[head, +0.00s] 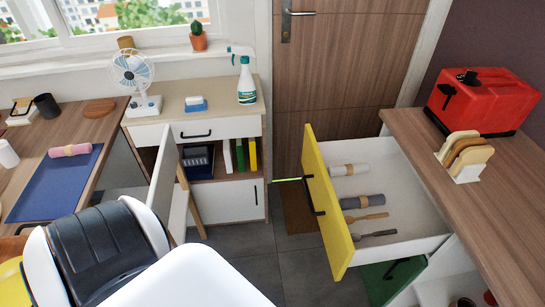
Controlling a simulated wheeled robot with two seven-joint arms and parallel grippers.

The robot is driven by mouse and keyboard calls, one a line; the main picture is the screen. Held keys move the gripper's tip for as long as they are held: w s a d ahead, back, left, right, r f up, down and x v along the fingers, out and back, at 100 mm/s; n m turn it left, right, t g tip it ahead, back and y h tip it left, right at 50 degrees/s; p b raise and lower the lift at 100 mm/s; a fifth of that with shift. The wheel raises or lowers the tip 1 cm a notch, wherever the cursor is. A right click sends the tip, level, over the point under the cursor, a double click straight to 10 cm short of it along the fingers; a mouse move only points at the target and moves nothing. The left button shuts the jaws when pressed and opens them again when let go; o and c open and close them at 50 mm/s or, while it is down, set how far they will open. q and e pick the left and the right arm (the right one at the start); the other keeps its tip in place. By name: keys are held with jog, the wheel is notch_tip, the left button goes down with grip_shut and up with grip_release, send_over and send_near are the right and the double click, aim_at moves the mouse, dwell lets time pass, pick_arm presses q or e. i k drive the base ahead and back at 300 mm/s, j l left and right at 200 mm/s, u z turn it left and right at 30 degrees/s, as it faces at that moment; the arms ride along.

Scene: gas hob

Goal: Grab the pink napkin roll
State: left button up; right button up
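The pink napkin roll (70,150), with a light band around its middle, lies on the far part of a dark blue mat (52,188). The mat is on the wooden desk at the left of the head view. Neither of my grippers shows in this view, so I cannot see where they are relative to the roll.
An open yellow-fronted drawer (326,209) at the right holds a white roll (348,170), a grey roll (362,201) and wooden utensils. A cabinet door (164,178) stands open near the desk. Grey floor (250,240) is clear between them.

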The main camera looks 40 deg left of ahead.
aim_at(69, 150)
jog(key=j+u, duration=0.1)
jog(key=u, duration=2.9)
